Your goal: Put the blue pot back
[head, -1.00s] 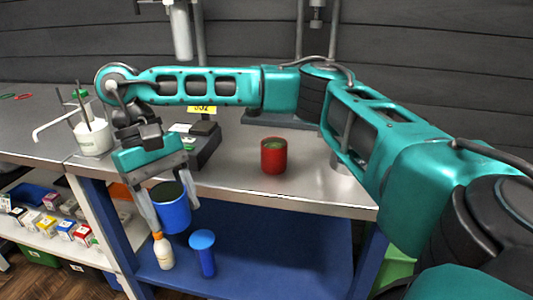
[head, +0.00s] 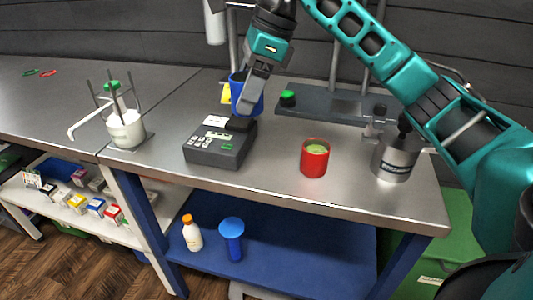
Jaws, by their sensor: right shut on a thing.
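The blue pot (head: 239,97) is upright in my right gripper (head: 256,92), over the back part of the dark scale (head: 216,148) on the steel bench. A finger covers part of its side. The pot's base is close to the scale's black pan; I cannot tell whether they touch. The right gripper is shut on the pot. My left gripper is out of view.
A red pot with green contents (head: 314,158) stands on the bench, with a metal canister (head: 395,158) right of it. A white beaker (head: 126,128) stands left. A blue cup (head: 231,240) and white bottle (head: 192,234) are on the lower shelf.

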